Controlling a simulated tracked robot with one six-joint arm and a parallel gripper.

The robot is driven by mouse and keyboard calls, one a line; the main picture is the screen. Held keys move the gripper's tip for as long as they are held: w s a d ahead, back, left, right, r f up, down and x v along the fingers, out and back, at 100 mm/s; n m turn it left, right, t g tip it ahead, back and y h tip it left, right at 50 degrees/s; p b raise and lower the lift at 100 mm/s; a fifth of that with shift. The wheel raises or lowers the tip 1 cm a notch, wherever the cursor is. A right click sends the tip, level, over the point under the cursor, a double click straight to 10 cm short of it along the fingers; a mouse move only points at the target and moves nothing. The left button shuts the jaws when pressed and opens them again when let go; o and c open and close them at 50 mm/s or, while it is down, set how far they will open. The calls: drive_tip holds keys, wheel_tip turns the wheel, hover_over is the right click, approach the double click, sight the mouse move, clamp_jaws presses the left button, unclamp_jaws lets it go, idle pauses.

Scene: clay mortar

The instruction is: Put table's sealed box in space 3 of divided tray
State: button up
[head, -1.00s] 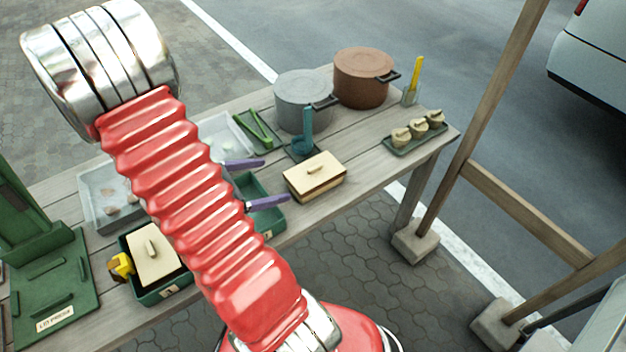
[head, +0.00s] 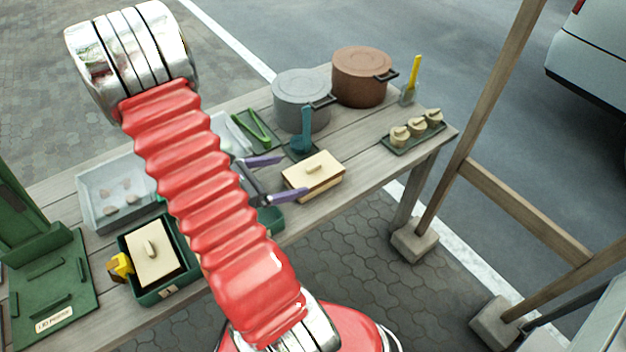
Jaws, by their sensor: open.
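The sealed box (head: 322,180), cream with a lid and a small handle, sits on the table at the middle right. My gripper (head: 294,175) has two purple fingers, open and empty. One finger shows by the box's far-left corner and the other along its near-left edge. I cannot tell their height or whether they touch it. The green divided tray (head: 172,291) lies along the near edge. Its left compartment holds a similar lidded box (head: 152,258). My red arm hides the tray's middle; part of its right end shows below the gripper. The compartment numbers are too small to read.
A green rack (head: 405,146) with small lidded jars is at right. A green press (head: 55,290) and a clear bin (head: 95,210) are at left.

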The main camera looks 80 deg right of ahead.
sight(306, 170)
drive_tip(key=shift+x, duration=1.55)
drive_tip(key=shift+x, duration=2.65)
drive_tip(key=shift+w+d+r, duration=0.1)
drive_tip(key=shift+d+r, duration=0.05)
drive_tip(key=shift+c, duration=0.2)
drive_tip(key=c, duration=1.6)
drive_tip(key=shift+r, duration=5.05)
